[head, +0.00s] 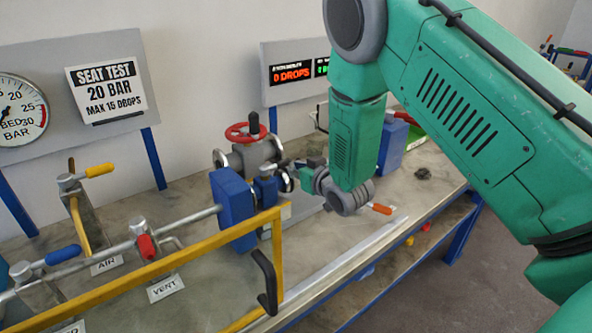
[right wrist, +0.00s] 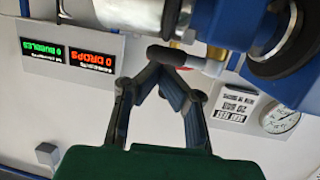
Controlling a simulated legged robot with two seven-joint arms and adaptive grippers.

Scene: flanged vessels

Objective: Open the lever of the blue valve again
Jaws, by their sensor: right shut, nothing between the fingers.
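A blue valve body (head: 265,190) sits in the pipe line at the middle of the bench, beside a larger blue block (head: 232,208). In the right wrist view, a dark, round-ended bar (right wrist: 172,55) that looks like a lever crosses just beyond my fingertips, below large blue parts (right wrist: 285,85). I cannot tell whether they touch. My right gripper (head: 298,164) is shut and empty close to the valve; its fingertips meet in the wrist view (right wrist: 157,75). Another valve with a blue lever (head: 62,254) is at the left, lying roughly along its pipe. My left gripper is not seen.
A yellow guard frame (head: 278,255) with a black handle (head: 265,282) stands in front. A red handwheel valve (head: 245,131) is behind. Yellow (head: 99,170) and red (head: 146,246) levers are at left. The bench's front right is mostly clear.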

